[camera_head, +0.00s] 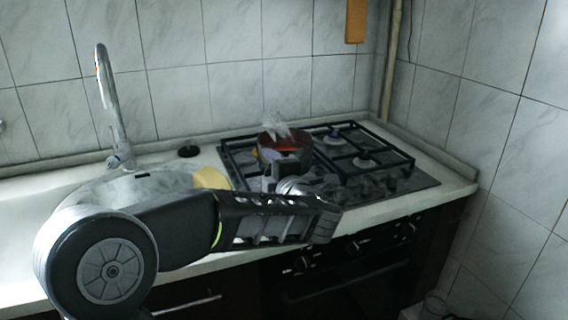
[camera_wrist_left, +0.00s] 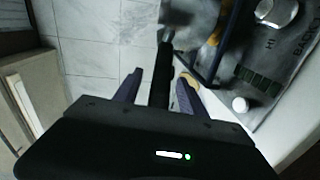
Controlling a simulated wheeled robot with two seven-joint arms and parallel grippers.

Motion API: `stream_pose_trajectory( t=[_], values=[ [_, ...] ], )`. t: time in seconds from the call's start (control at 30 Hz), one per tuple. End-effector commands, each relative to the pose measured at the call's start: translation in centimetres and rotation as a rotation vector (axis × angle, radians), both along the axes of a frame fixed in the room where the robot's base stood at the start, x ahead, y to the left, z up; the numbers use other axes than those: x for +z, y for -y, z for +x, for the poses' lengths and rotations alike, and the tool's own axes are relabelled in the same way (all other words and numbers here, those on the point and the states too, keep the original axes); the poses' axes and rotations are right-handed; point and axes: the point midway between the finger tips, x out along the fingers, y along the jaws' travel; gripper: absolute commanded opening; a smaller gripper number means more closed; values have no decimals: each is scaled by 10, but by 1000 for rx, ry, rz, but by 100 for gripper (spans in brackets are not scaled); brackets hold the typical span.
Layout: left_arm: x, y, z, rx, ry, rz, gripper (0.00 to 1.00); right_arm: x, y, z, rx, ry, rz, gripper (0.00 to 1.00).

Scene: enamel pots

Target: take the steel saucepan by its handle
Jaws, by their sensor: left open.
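A pot (camera_head: 284,158) with a reddish-orange inside and pale wisps above it stands on the left part of the hob. A shiny rounded metal piece (camera_head: 299,186) shows in front of it, just behind my arm; I cannot tell which of the two is the steel saucepan. My left gripper (camera_head: 326,222) reaches across the hob's front edge. In the left wrist view its two fingers (camera_wrist_left: 158,92) are apart, with a dark straight bar (camera_wrist_left: 161,72) between them that looks like a handle. I cannot tell whether they touch it. My right gripper is out of view.
The black hob grate (camera_head: 362,150) spreads to the right of the pot. A tall tap (camera_head: 108,100) stands over the sink at left. A yellow item (camera_head: 211,178) lies by the sink. The tiled wall (camera_head: 510,130) closes off the right side.

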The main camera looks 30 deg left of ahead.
Motion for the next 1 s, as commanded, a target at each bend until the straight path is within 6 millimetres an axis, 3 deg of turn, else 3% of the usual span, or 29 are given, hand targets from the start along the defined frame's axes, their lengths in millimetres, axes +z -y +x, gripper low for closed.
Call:
stream_pose_trajectory(
  t=[0.2,0.77,1.0],
  values=[
    [0,0,0,0,0,0,47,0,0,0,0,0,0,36],
    [0,0,0,0,0,0,2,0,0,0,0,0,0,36],
    [0,0,0,0,0,0,0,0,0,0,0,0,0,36]
  ],
)
